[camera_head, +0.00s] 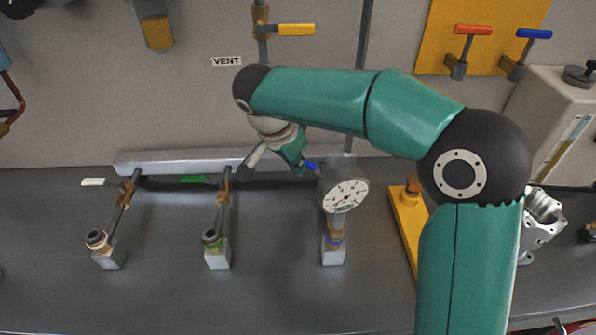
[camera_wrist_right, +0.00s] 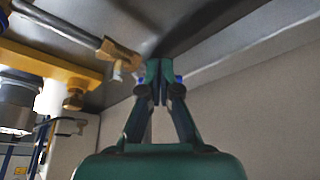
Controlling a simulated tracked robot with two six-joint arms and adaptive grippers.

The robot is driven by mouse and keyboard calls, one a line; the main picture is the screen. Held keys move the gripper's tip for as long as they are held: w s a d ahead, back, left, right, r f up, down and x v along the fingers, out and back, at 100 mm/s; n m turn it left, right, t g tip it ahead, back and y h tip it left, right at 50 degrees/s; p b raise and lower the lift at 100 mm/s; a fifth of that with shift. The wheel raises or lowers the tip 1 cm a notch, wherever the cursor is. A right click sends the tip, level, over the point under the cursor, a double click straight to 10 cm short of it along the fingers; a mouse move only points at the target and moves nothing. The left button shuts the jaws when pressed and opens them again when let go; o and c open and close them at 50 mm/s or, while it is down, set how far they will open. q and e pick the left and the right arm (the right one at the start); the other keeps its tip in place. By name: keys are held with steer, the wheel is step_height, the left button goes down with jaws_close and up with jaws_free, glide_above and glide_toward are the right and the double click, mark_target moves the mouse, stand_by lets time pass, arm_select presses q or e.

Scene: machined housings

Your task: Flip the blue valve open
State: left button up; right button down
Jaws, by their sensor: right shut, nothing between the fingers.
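A blue valve handle (camera_head: 311,164) shows on the bench manifold, just behind the round pressure gauge (camera_head: 344,195). Much of this valve is hidden by the gauge and my right gripper. My right gripper (camera_head: 297,165) is at the handle's left end; whether they touch is unclear. In the right wrist view the gripper's fingers (camera_wrist_right: 159,75) are closed together, and small blue bits (camera_wrist_right: 179,79) show beside them. Another blue lever (camera_head: 533,33) is on the orange panel at the upper right. My left gripper is not in view.
Valves with a white handle (camera_head: 93,182) and a green handle (camera_head: 194,179) stand to the left along the manifold rail (camera_head: 180,166). A yellow-handled valve (camera_head: 295,29) is on the wall. A yellow stand (camera_head: 405,214) is right of the gauge. The front bench is clear.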

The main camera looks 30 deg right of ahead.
steer(key=m, duration=0.1)
steer(key=w+d+m+g, duration=0.1)
steer(key=m+p, duration=0.1)
steer(key=shift+w+d+m, duration=0.25)
steer(key=shift+d+m, duration=0.15)
steer(key=m, duration=0.1)
steer(key=d+m+g, duration=0.1)
steer(key=m, duration=0.1)
steer(key=shift+w+d+g+p, duration=0.3)
steer(key=shift+p, duration=0.1)
steer(key=shift+d, duration=0.4)
steer(key=w+a, duration=0.3)
steer(key=a, duration=0.9)
steer(key=shift+r, duration=0.45)
steer(key=shift+w, duration=0.1)
